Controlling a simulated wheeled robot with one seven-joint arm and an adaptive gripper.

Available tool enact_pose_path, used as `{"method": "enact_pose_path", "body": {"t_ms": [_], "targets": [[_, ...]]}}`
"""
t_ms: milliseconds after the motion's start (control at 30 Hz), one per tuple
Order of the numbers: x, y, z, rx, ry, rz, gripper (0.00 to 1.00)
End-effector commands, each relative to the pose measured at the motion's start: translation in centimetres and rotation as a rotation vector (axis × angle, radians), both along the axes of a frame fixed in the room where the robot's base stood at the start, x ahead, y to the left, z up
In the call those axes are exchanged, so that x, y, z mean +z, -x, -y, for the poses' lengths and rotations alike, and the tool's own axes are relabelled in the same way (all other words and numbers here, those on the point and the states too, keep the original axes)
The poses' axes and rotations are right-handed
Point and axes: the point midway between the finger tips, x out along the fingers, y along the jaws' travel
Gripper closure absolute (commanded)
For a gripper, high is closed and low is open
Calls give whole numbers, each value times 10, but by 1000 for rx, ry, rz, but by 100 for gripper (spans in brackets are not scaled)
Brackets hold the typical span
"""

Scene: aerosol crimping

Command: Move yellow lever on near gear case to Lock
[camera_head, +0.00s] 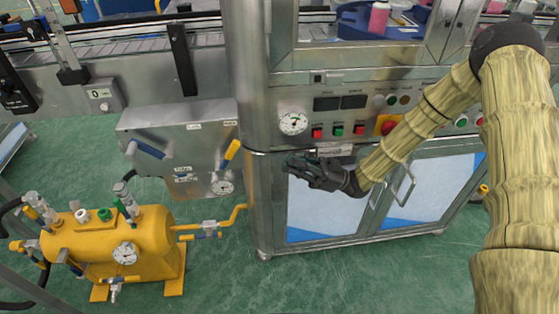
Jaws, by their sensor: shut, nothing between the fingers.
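The near gear case (208,141) is a grey metal box mounted under the conveyor, left of the machine cabinet. The yellow lever (230,153) sits on its right side and slants up to the right. Small labels near the lever are too small to read. A blue lever (150,149) is on the case's left side. My gripper (290,162) is shut and empty, in front of the cabinet. It is to the right of the yellow lever, a clear gap apart from it in the picture.
The steel cabinet (257,190) stands beside the case, with a control panel of buttons (337,131) and a gauge (293,123) above my gripper. A yellow tank (110,245) with valves and pipes stands on the floor at lower left. Green floor (210,285) is open in front.

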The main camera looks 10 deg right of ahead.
Motion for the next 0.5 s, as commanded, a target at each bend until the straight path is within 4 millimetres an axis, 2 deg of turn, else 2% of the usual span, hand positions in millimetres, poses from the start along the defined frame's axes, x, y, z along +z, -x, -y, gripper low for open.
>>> {"method": "enact_pose_path", "body": {"t_ms": [500], "targets": [[42, 0, -74, 1, 0, -1, 100]]}}
